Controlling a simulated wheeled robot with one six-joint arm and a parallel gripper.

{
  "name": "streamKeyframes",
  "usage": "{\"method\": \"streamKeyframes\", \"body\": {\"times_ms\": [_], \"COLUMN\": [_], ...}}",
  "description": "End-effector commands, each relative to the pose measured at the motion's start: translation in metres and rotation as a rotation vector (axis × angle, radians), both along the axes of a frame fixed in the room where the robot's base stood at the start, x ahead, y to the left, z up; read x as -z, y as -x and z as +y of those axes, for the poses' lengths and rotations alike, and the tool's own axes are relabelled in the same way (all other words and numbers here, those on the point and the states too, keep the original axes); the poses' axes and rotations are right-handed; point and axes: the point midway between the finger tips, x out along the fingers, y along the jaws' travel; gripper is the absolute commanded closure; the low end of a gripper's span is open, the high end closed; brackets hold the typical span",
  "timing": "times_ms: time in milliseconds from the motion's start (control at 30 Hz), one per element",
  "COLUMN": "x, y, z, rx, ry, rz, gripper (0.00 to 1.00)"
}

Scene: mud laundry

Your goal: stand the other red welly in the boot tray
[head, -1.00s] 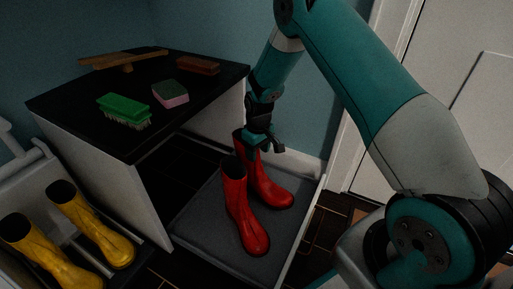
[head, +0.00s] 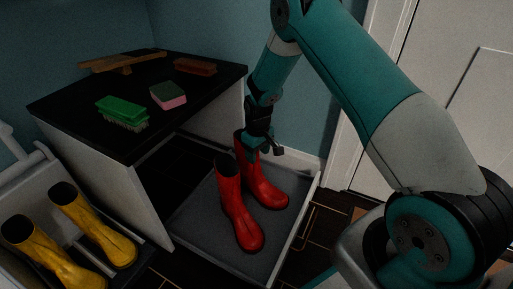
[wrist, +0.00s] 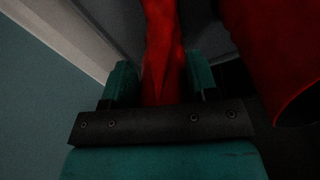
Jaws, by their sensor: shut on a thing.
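Two red wellies stand upright in the grey boot tray (head: 190,222) in the head view. The nearer red welly (head: 238,208) stands free at the front. The farther red welly (head: 265,187) is just behind and to its right, and my gripper (head: 262,148) is shut on the top of its shaft. In the wrist view the held welly (wrist: 162,55) runs between my two fingers, and the other welly (wrist: 275,50) shows close by at the right. The held welly's sole appears to be on the tray floor, but I cannot see its underside fully.
A black-topped bench (head: 140,90) left of the tray holds a green brush (head: 122,112), a sponge (head: 168,96), a brown brush (head: 195,66) and a wooden piece (head: 122,63). Yellow wellies (head: 95,225) stand on a rack at the lower left. A white door (head: 430,90) is at the right.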

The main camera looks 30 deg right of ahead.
Motion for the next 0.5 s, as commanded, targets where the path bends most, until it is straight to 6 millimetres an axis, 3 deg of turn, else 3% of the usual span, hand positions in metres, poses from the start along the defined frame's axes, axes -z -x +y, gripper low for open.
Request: {"method": "streamKeyframes", "body": {"times_ms": [33,333,367,467,500], "x": [0.0073,0.0106,0.0107,0.0103,0.0096], "y": [0.0037,0.0028,0.0027,0.0022,0.0018], "z": [-0.0007,0.0024,0.0024,0.0028,0.0029], "rx": [0.003,0.002,0.002,0.001,0.001], "ry": [0.006,0.017,0.017,0.017,0.016], "rz": [0.014,0.022,0.022,0.021,0.02], "gripper": [1.0,1.0,0.42,0.19,0.17]}}
